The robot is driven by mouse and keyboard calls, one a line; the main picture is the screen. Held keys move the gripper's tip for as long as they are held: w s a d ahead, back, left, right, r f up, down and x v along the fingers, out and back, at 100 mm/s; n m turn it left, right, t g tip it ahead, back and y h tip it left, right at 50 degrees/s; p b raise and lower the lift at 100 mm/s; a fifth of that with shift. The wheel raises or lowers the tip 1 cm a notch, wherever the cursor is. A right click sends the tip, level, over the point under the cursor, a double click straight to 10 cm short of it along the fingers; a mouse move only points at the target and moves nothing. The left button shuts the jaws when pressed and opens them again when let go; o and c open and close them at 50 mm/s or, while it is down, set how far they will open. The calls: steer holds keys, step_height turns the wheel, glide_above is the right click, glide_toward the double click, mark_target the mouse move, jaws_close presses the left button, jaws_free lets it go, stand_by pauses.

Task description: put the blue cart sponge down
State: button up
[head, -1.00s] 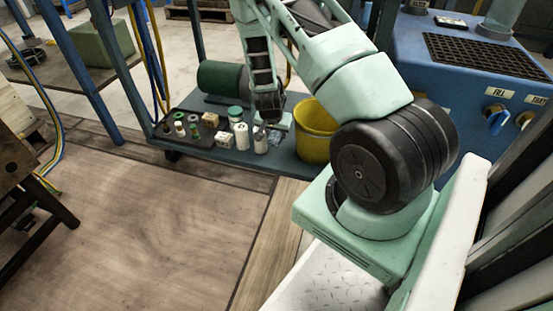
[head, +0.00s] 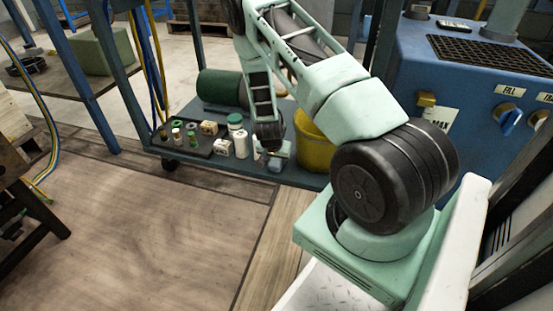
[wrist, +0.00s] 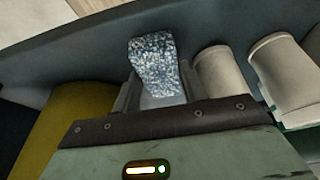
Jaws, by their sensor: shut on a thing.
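The blue speckled sponge (wrist: 153,65) is between the fingers of my gripper (wrist: 155,95) in the wrist view, its far end sticking out past them. My gripper is shut on it. In the head view my gripper (head: 273,150) is low over the cart's lower deck (head: 304,181), between a white bottle (head: 241,143) and the yellow bucket (head: 316,152). The sponge shows there as a small bluish patch (head: 274,165). I cannot tell whether it touches the deck.
Beside the gripper are white bottles (wrist: 218,76) in the wrist view. A green cylinder (head: 218,87) lies behind. A blue machine (head: 450,80) stands right.

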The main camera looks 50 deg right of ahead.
steer(key=o, duration=0.6)
